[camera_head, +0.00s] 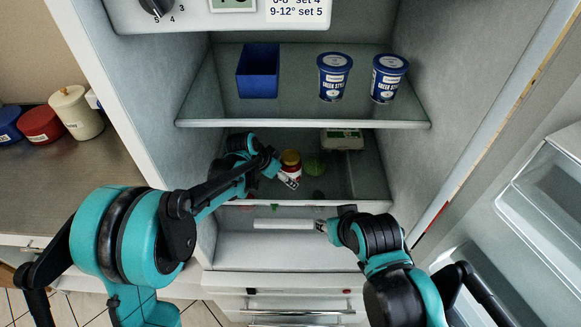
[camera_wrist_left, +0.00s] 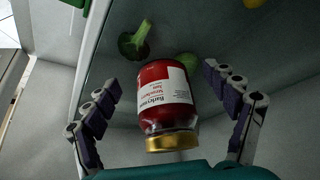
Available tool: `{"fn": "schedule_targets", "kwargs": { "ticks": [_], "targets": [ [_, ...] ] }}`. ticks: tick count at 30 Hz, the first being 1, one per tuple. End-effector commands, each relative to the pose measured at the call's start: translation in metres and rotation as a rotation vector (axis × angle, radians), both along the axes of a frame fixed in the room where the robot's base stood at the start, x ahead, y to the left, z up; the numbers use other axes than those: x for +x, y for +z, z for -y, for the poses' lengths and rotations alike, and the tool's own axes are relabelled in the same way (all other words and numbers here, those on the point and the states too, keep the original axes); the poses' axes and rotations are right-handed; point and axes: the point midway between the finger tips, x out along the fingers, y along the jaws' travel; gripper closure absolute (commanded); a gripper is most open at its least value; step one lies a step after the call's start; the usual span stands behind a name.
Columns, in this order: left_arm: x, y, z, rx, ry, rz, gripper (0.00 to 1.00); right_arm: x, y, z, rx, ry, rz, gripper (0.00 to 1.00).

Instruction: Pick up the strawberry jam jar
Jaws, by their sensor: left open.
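The strawberry jam jar (camera_wrist_left: 168,100) is red with a white label and a gold lid. In the left wrist view it lies between the two open fingers of my left gripper (camera_wrist_left: 168,105), with visible gaps on both sides. In the head view the jar (camera_head: 291,170) is on the fridge's lower glass shelf, its gold lid up. My left gripper (camera_head: 275,168) reaches in from the left beside it, partly hidden by my arm. My right gripper (camera_head: 325,227) is lower, at the front of the fridge; its finger opening is unclear.
Broccoli (camera_wrist_left: 135,42) and a green round item (camera_head: 313,166) are close to the jar. A carton (camera_head: 342,139) stands behind right. The upper shelf (camera_head: 300,122) above holds a blue bin (camera_head: 258,72) and two yogurt tubs. The open door (camera_head: 540,200) is at right.

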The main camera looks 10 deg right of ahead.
Motion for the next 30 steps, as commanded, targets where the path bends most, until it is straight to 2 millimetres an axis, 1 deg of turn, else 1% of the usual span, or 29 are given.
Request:
{"fn": "schedule_targets", "kwargs": {
  "ticks": [7,14,15,18,23,24,26,27,29,30],
  "targets": [
    [0.009,0.000,0.013,0.000,0.001,0.000,0.15,0.000,-0.003,0.000,0.000,0.000,0.000,0.60],
    [0.029,-0.001,0.043,0.001,0.000,-0.001,0.15,0.000,-0.009,0.000,0.000,0.000,0.000,0.60],
    [0.031,-0.005,0.046,0.001,0.000,-0.001,0.15,0.000,-0.012,0.000,0.000,0.000,0.000,0.60],
    [0.032,-0.011,0.048,0.001,0.001,0.000,0.15,0.000,-0.016,0.000,0.000,0.000,0.000,0.60],
    [0.032,-0.010,0.048,0.000,0.001,0.000,0.15,0.000,-0.014,0.000,0.000,0.000,0.000,0.60],
    [0.032,-0.010,0.048,0.000,0.001,0.000,0.20,0.000,-0.014,0.000,0.000,0.000,0.000,0.60],
    [0.032,-0.010,0.048,0.000,0.001,0.000,0.36,0.000,-0.014,0.000,0.000,0.000,0.000,0.60],
    [0.032,-0.010,0.048,0.000,0.001,0.000,0.46,0.000,-0.014,0.000,0.000,0.000,0.000,0.60],
    [0.032,-0.010,0.048,0.000,0.001,0.000,0.62,0.000,-0.014,0.000,0.000,0.000,0.000,0.60],
    [0.032,-0.010,0.048,0.000,0.001,0.000,0.73,0.000,-0.014,0.000,0.000,0.000,0.000,0.60]
  ]
}}
